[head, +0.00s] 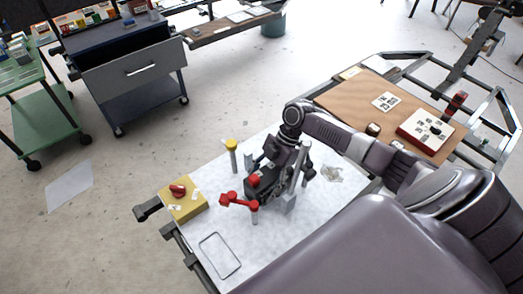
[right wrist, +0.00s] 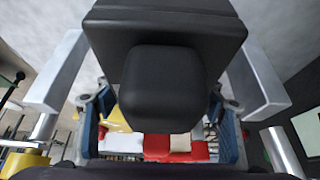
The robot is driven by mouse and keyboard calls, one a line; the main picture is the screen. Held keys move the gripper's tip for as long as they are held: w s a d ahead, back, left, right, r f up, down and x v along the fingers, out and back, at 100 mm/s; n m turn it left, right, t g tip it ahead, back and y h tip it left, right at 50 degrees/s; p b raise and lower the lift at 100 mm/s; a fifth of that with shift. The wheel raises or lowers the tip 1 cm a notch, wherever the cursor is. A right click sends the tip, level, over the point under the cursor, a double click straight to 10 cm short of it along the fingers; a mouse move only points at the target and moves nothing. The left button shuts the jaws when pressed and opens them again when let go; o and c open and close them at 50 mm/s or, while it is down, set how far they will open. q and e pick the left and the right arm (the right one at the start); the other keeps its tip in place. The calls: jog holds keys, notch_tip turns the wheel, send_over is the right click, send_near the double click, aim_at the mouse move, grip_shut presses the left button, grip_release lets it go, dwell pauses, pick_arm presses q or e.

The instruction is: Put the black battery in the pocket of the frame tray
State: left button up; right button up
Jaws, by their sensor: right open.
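The black battery (right wrist: 165,85) fills the upper middle of the right wrist view, very close, between the fingers. In the head view, a dark block (head: 265,186) below my right gripper (head: 276,165) appears to be this battery, partly hidden by the gripper. My right gripper is open, with its blue-edged fingers (right wrist: 160,125) on either side of the battery. I cannot tell whether they touch it. A thin grey rectangular outline (head: 207,240) near the table's front edge may be the frame tray. Its pocket is not clear. My left gripper is not in view.
On the white table (head: 195,232), a red jointed piece (head: 239,201) stands close to the gripper. A yellow-topped post (head: 232,145) is behind it. A yellow block (head: 190,206) with a red part is at the left corner. A brown table (head: 350,99) stands at the right.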

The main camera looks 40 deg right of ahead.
aim_at(277, 168)
jog(key=p+v, duration=0.5)
jog(key=v, duration=0.6)
jog(key=shift+a, duration=0.1)
jog(key=shift+d+r+p, duration=0.25)
jog(key=shift+r+p, duration=0.05)
jog(key=shift+r, duration=0.05)
dwell(0.6)
